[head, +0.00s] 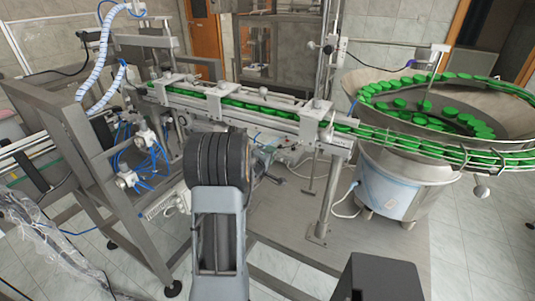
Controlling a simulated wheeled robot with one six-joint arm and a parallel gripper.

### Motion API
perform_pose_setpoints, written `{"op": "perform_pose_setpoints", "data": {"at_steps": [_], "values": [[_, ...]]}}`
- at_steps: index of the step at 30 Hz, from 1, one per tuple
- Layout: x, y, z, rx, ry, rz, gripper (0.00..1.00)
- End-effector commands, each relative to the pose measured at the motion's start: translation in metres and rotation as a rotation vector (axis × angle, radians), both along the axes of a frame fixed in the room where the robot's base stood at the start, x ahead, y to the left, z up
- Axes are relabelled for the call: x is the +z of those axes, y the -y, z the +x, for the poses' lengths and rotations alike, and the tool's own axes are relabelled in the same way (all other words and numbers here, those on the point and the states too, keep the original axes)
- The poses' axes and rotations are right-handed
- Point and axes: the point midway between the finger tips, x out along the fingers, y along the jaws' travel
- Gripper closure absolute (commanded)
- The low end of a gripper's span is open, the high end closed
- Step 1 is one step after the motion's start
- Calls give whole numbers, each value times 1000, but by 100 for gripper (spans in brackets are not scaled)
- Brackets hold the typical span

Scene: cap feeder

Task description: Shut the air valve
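I cannot pick out the air valve with certainty. Silver pneumatic fittings (127,179) with a tangle of blue air tubes (155,158) sit on the steel frame left of my arm. More small metal parts (265,156) show just right of my arm, under the conveyor, too small to read. No valve handle position can be made out. My arm rises from the bottom centre, and its black ribbed joint covers part of the machine behind it. My gripper does not show in this view.
A cap chute (262,103) with green caps runs across the back to a large steel feeder bowl (410,151) at right. A steel frame (95,160) stands close on the left. A vertical post (326,200) stands right of my arm. Tiled floor (470,240) is open at lower right.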

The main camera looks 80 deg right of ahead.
Motion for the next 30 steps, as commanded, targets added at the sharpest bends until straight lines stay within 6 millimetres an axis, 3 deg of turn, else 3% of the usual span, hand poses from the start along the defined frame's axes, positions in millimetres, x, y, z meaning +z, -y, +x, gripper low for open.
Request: {"op": "perform_pose_setpoints", "data": {"at_steps": [17,18,25,30], "values": [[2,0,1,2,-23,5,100],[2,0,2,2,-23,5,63],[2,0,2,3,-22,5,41],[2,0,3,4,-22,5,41]]}}
